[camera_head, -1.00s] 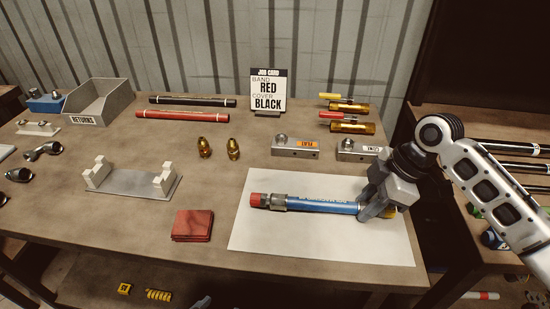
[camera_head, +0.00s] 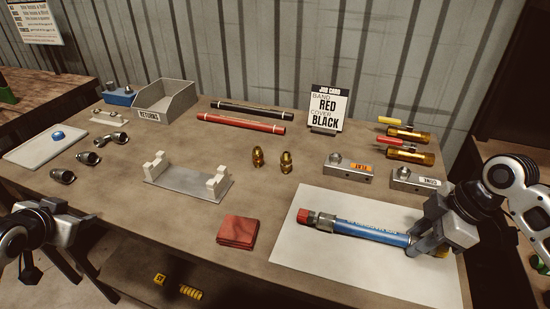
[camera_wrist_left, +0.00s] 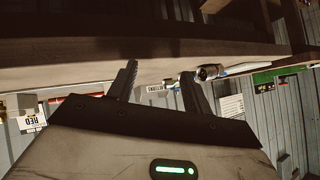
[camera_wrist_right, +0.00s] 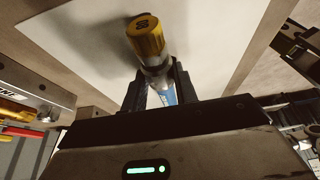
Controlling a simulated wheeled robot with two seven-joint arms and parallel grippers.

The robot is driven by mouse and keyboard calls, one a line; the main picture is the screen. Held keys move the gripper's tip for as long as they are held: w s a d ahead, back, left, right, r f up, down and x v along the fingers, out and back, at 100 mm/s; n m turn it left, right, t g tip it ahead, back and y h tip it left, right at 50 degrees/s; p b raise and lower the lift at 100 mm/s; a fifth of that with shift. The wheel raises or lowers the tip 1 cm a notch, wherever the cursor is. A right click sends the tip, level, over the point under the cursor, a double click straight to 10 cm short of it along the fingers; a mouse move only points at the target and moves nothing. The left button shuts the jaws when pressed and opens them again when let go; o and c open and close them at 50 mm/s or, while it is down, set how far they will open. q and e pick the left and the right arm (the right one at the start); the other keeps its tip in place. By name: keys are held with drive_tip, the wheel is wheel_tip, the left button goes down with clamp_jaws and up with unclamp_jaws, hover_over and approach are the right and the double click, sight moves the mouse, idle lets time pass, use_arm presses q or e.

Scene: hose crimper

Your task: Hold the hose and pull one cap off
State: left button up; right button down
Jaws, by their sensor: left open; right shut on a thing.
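The blue hose (camera_head: 370,232) lies on the white mat (camera_head: 315,262). A red cap (camera_head: 305,217) covers its left end, beside a metal fitting. A yellow cap (camera_wrist_right: 146,36) is on its other end, clear in the right wrist view and partly hidden by the gripper in the head view. My right gripper (camera_head: 428,245) is shut on the hose near the yellow-capped end. In the right wrist view its fingers (camera_wrist_right: 158,85) stand either side of the hose just behind the cap. My left gripper (camera_head: 95,285) is open and empty, off the table's front-left edge; its spread fingers (camera_wrist_left: 160,85) also show in the left wrist view.
A red cloth (camera_head: 237,232) lies left of the mat. A grey cradle (camera_head: 188,183) stands left of centre, with brass fittings (camera_head: 286,162) behind the cloth. The job card (camera_head: 327,107) reads band red, cover black.

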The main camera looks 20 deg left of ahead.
use_arm(q)
drive_tip(key=w+d+r+m+t, duration=0.3)
drive_tip(key=w+r+m+t, duration=0.15)
drive_tip(key=w+r, duration=0.3)
drive_tip(key=w+d+r+m+t, duration=0.3)
drive_tip(key=w+r+t, duration=0.25)
drive_tip(key=w, duration=0.25)
drive_tip(key=w+d+r+m+t+h, duration=0.25)
drive_tip(key=d+r+m+h, duration=0.25)
drive_tip(key=d+m+h, duration=0.25)
drive_tip(key=w+d+r+m+t+h, duration=0.1)
drive_tip(key=w+d+r+m+h, duration=0.2)
drive_tip(key=d+r+m+h, duration=0.4)
drive_tip(key=m+g, duration=2.3)
drive_tip(key=m, duration=0.9)
hover_over(296, 219)
wheel_tip(296, 219, down, 12)
drive_tip(key=a+f+y, duration=0.2)
drive_tip(key=a+y, duration=0.2)
drive_tip(key=y, duration=0.1)
drive_tip(key=shift+m+t, duration=0.25)
drive_tip(key=shift+m, duration=0.15)
drive_tip(key=x, duration=1.1)
drive_tip(key=shift+a+f, duration=0.1)
drive_tip(key=shift+f, duration=0.25)
